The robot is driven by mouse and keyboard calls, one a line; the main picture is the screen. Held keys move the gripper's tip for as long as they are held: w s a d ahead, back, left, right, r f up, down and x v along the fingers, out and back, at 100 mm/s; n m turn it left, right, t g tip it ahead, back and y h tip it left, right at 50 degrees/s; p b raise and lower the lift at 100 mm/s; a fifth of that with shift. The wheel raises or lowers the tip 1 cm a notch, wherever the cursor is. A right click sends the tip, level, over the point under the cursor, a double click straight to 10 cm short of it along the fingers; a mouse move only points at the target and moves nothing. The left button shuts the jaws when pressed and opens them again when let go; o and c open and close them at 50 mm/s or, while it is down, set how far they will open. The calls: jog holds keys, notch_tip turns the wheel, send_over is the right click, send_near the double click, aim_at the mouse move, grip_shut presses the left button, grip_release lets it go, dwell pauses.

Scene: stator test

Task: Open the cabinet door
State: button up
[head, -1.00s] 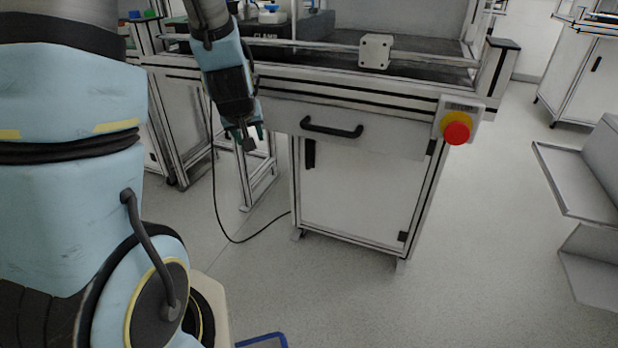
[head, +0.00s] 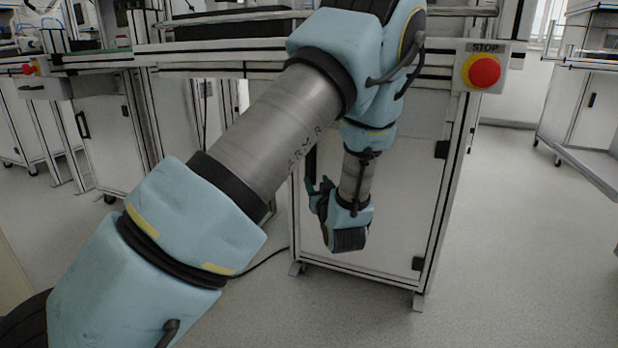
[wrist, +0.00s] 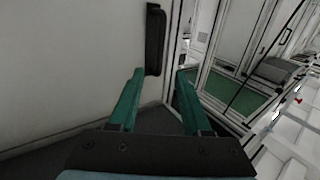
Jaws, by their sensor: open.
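The white cabinet door (head: 392,220) is under the workbench and looks shut, with hinges on its right edge. Its dark upright handle (wrist: 155,40) is near the door's free edge in the wrist view. In the head view my arm partly covers the handle (head: 311,162). My gripper (wrist: 158,75) is open, its two green fingers pointing toward the handle. The handle's lower end lies just ahead of the gap between the fingertips, and no contact shows. In the head view my gripper (head: 318,188) is low in front of the door's left part.
A red stop button (head: 482,70) is on the bench's upper right corner. Another cabinet (head: 100,145) stands at the left. A cable (head: 262,258) lies on the floor left of the door. The floor (head: 500,230) to the right is clear.

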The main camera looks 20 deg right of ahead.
jog(key=w+d+b, duration=0.1)
jog(key=w+b, duration=0.1)
jog(key=w, duration=0.8)
jog(key=shift+w+b, duration=0.2)
jog(key=shift+b, duration=0.2)
grip_shut()
dwell(0.9)
